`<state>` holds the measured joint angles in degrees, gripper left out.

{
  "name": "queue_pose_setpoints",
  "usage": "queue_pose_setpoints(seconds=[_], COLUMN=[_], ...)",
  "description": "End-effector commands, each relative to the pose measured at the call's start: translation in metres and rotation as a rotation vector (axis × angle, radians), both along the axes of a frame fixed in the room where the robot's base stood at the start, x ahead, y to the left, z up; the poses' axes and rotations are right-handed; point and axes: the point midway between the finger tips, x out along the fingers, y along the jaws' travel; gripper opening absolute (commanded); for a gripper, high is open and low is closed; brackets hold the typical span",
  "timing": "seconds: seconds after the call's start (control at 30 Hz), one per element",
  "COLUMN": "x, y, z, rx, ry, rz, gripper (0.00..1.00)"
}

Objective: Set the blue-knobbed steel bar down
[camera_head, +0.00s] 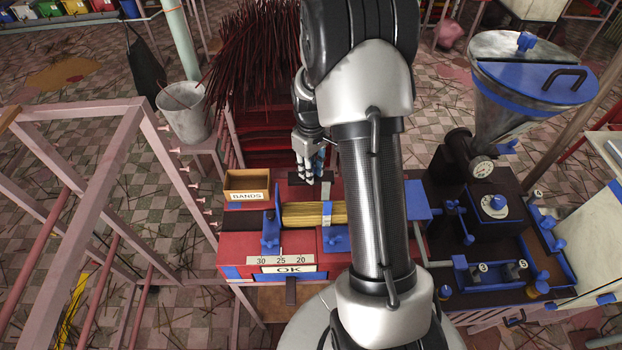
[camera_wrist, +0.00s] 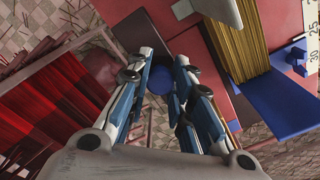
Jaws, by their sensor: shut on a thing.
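My gripper (camera_head: 315,181) is low over the back of the red bench in the head view, with its fingertips pointing down. In the wrist view the two fingers (camera_wrist: 168,82) stand a little apart, with the round blue knob (camera_wrist: 172,77) of the steel bar between them. The fingers are shut on the bar by this knob. The rest of the bar is hard to make out behind the fingers, and I cannot tell whether it touches the surface below.
The bundle of yellow sticks (camera_head: 301,213) lies between blue brackets in front of my gripper. The BANDS box (camera_head: 247,197) stands to the left. Dark red sticks (camera_head: 252,62) rise behind. The machine with a steel hopper (camera_head: 520,85) stands to the right.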

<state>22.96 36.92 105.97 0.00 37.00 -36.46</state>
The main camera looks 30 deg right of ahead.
Motion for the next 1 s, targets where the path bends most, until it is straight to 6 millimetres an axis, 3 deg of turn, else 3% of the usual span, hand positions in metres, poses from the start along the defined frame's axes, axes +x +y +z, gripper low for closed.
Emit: queue_pose_setpoints(seconds=[0.27,0.67,0.7,1.0], x=[0.000,0.000,-0.001,-0.001], y=[0.000,0.000,0.000,0.000], z=[-0.038,-0.042,-0.042,-0.041], rx=[0.001,0.000,0.001,0.001], ry=[0.001,0.000,0.001,0.001], rz=[0.000,0.000,0.000,0.000], gripper=[0.00,0.00,0.22,0.40])
